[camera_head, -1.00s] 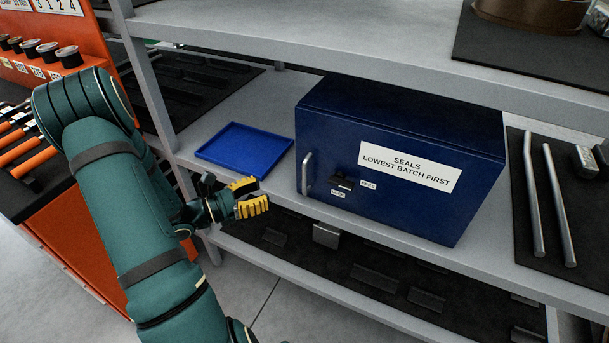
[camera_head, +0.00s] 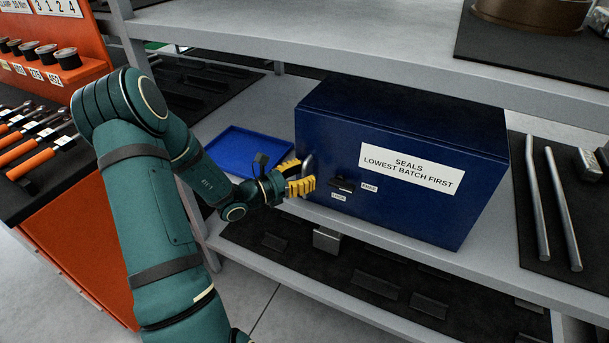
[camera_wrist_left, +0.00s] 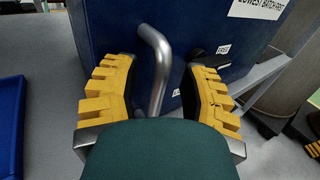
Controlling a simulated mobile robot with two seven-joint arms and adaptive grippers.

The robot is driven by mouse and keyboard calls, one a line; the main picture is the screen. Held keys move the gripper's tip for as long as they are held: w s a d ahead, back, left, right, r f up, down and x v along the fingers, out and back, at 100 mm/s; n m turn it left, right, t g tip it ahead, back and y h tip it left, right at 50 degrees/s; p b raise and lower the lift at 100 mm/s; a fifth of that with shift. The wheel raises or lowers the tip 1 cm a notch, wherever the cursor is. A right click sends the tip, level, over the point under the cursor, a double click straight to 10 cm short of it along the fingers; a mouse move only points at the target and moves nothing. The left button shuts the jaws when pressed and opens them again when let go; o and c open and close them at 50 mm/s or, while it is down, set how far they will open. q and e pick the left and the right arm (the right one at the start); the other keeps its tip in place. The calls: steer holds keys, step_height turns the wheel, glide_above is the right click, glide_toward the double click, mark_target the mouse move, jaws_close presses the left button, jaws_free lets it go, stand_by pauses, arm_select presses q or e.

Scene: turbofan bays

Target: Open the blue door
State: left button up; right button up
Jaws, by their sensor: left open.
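The blue cabinet (camera_head: 400,200) stands on the shelf, its blue door (camera_head: 420,215) shut and labelled "SEALS LOWEST BATCH FIRST". A grey bar handle (camera_wrist_left: 156,62) is at the door's left side. My left gripper (camera_head: 302,176) is at the handle, its yellow fingers open. In the left wrist view the handle stands between the two open fingers (camera_wrist_left: 155,95), with gaps on both sides. A small black latch (camera_head: 343,184) with small labels is on the door, right of the handle. My right gripper is not in view.
A blue tray (camera_head: 240,150) lies on the shelf left of the cabinet. Metal rods (camera_head: 562,205) lie on a dark mat at right. An upper shelf (camera_head: 380,50) runs above the cabinet. An orange tool station (camera_head: 75,220) stands at left.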

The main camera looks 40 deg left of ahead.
arm_select(q)
steer(key=shift+w, duration=0.15)
jaws_close()
steer(key=shift+s, duration=0.2)
